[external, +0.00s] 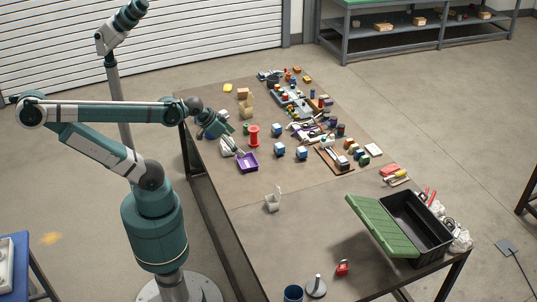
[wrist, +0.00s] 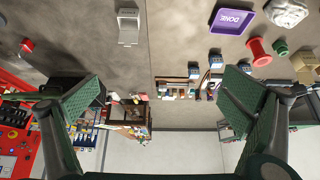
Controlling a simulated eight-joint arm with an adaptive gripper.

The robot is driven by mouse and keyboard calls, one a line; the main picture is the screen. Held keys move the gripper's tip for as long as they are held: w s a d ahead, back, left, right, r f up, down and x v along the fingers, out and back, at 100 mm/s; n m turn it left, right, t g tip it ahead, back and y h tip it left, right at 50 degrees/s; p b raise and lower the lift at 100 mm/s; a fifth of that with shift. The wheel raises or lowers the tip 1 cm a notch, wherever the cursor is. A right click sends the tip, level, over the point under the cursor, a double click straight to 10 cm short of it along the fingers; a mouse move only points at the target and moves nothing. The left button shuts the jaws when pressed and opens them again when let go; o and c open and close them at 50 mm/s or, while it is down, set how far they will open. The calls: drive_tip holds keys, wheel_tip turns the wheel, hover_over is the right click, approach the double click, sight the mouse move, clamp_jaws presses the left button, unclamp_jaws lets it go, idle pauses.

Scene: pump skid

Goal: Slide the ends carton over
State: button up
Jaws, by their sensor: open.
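I see no readable "ends" label, so I cannot tell which box is the ends carton. Small tan cartons (external: 247,108) stand at the far left of the bench; tan boxes also show at the right edge of the wrist view (wrist: 305,67). Small blue-and-white boxes (external: 279,149) stand mid-bench and appear in the wrist view (wrist: 215,60). My gripper (external: 224,129) is above the bench's left edge, near a crumpled pale bag and the purple tray. In the wrist view my gripper (wrist: 160,98) has its two green pads wide apart with nothing between them.
A purple tray (external: 247,162) marked DONE and a red spool (external: 254,136) stand near my gripper. A pale open holder (external: 272,201) stands nearer the front. A green-lidded toolbox (external: 415,225) is at front right. Tools crowd the bench's far right. The middle front is mostly clear.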

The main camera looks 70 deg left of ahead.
idle(0.3)
drive_tip(key=shift+w+d, duration=0.1)
drive_tip(key=c, duration=1.1)
drive_tip(key=shift+w+d+f+m+g, duration=0.2)
drive_tip(key=shift+w+d+m+g, duration=0.1)
drive_tip(key=shift+w+d+m, duration=0.3)
drive_tip(key=c, duration=1.1)
drive_tip(key=w+d+m, duration=0.1)
drive_tip(key=w+d+f+m+g, duration=0.1)
drive_tip(key=shift+w+d+f+m, duration=0.1)
drive_tip(key=shift+w+f+m, duration=0.1)
drive_tip(key=shift+w+m, duration=0.1)
clamp_jaws()
drive_tip(key=w+d+f+m+g, duration=0.2)
drive_tip(key=w+d+f+m, duration=0.2)
drive_tip(key=d+f+m, duration=0.3)
drive_tip(key=w+d+f+m+g, duration=0.3)
drive_tip(key=d+f+m, duration=0.4)
drive_tip(key=d+f, duration=0.3)
drive_tip(key=shift+w+d+f+g, duration=0.2)
drive_tip(key=shift+w+f+g, duration=0.1)
drive_tip(key=shift+w+f, duration=0.5)
drive_tip(key=shift+r, duration=0.1)
